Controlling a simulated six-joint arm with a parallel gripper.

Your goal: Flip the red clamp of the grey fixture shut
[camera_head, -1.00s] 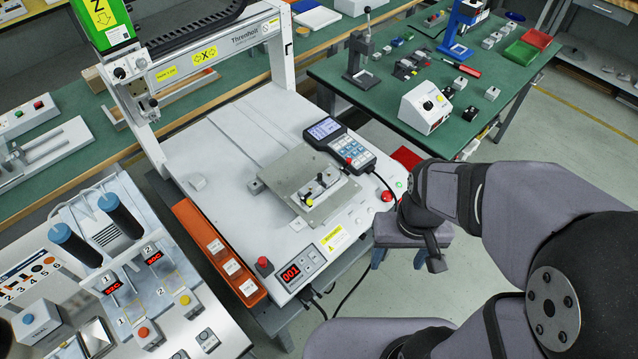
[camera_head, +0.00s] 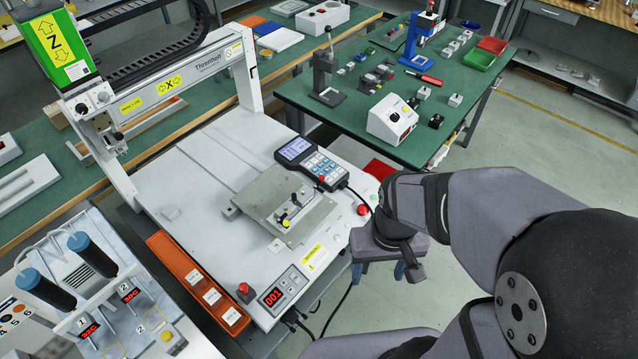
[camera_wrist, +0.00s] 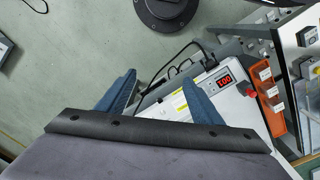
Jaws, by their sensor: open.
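The grey fixture (camera_head: 262,196) is a flat plate lying on the white bed of the gantry machine in the head view. A small clamp assembly (camera_head: 290,208) with black knobs and a yellow tip sits on it. I cannot make out a red part on it or tell its position at this size. My gripper (camera_wrist: 162,95) shows two blue fingers spread apart and empty in the wrist view. The fixture is not visible in the wrist view.
A teach pendant (camera_head: 312,163) lies behind the fixture, its cable running right. The gantry upright (camera_head: 245,78) stands at the back. An orange tray (camera_head: 187,275) lines the bed's left edge. A red button (camera_head: 244,289) and 001 display (camera_head: 274,297) are in front.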

